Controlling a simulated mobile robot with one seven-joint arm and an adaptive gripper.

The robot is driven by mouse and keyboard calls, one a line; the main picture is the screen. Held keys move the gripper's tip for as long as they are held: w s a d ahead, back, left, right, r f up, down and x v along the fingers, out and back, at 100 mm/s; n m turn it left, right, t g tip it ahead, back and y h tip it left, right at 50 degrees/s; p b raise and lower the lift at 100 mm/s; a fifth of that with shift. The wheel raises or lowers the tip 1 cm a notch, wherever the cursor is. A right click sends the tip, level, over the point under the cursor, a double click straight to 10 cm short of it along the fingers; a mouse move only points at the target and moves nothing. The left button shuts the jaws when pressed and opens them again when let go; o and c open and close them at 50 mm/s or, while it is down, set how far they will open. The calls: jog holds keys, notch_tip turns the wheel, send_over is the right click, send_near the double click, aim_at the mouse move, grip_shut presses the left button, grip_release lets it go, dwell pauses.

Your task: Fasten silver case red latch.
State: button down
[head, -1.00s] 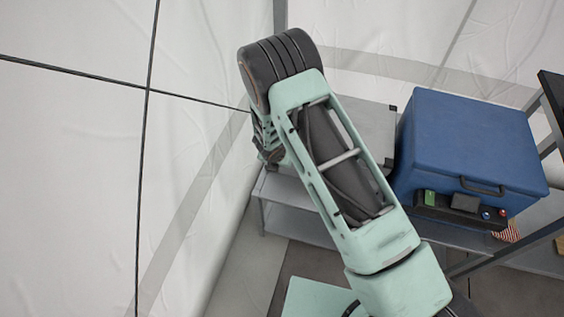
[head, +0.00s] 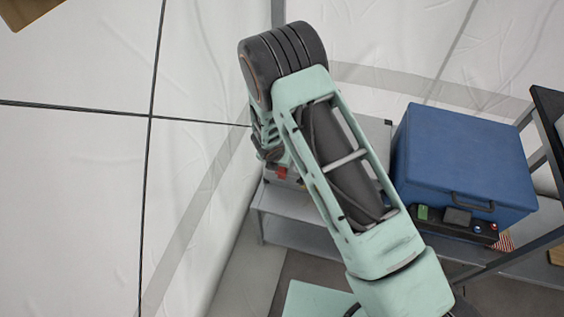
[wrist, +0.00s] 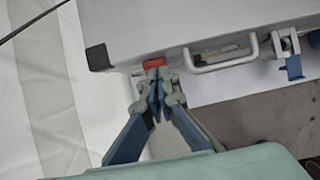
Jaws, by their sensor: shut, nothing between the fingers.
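The silver case (wrist: 190,22) fills the top of the wrist view; in the head view its lid (head: 376,140) shows partly behind my arm. Its red latch (wrist: 154,63) is on the front face near the left corner, left of the handle (wrist: 222,60). The red latch also shows small in the head view (head: 282,172). My gripper (wrist: 157,82) is shut and empty, its fingertips right at the red latch and covering its lower part. I cannot tell whether they touch it or whether the latch is fastened.
A second latch with a blue tab (wrist: 293,68) hangs right of the handle. A blue box (head: 460,155) stands right of the silver case on the grey shelf (head: 285,203). A black device with buttons (head: 455,222) sits before the box. White tent wall rises at left.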

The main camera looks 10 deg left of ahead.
notch_tip(320, 180, up, 3)
jog(key=shift+s+p, duration=0.1)
jog(key=shift+p, duration=0.65)
